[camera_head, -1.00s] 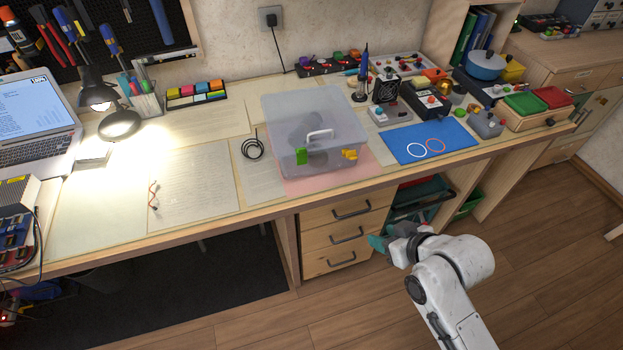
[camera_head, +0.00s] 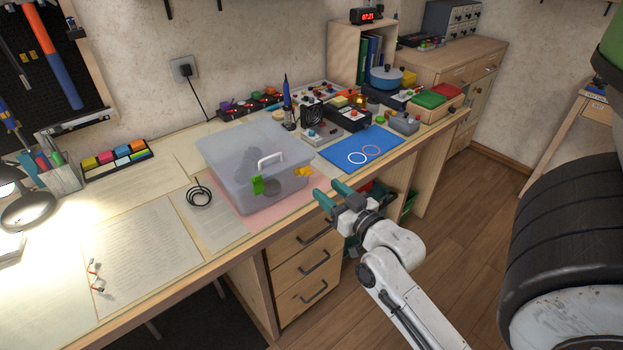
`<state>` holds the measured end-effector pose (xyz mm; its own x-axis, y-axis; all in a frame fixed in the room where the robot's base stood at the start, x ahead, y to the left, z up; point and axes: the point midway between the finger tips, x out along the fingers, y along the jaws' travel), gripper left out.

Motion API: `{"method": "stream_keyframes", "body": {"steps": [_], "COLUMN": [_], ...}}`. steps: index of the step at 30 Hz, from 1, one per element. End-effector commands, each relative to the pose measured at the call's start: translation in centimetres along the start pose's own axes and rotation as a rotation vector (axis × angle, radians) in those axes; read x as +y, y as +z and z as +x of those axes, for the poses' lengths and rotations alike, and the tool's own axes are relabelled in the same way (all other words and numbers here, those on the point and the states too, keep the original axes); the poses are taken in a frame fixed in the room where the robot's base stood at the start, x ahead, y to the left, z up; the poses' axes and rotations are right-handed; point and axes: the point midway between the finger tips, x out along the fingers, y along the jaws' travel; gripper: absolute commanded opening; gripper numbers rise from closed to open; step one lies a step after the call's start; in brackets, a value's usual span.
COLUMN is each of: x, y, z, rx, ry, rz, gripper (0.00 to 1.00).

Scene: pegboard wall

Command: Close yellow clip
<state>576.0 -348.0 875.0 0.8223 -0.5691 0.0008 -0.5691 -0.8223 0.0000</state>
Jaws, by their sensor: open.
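A translucent grey lidded box (camera_head: 228,168) with a white handle stands on a pink mat near the bench's front edge. The yellow clip (camera_head: 303,172) is on the right part of the box's front side and juts outward from it. A green clip (camera_head: 257,187) sits on the same side, left of the handle. My gripper (camera_head: 326,189) is open and empty, with its two teal fingers pointing toward the box. In the picture it is just right of and below the yellow clip, apart from it. Whether anything lies inside the box is blurred by the plastic.
A black cable coil (camera_head: 200,196) lies at left. Wooden drawers (camera_head: 303,262) are below the bench edge, close to my arm.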

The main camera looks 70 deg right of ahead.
Motion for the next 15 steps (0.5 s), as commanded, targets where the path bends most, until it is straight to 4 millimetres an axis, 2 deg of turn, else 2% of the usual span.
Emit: {"method": "stream_keyframes", "body": {"steps": [1, 6, 15], "x": [-0.1, -0.1, 0.0], "y": [-0.2, -0.2, 0.0], "z": [1.0, 3.7, 6.3], "rx": [0.004, 0.003, 0.0], "ry": [-0.001, -0.001, 0.0], "rz": [0.002, 0.001, -0.001], "gripper": [0.47, 0.47, 0.47]}}
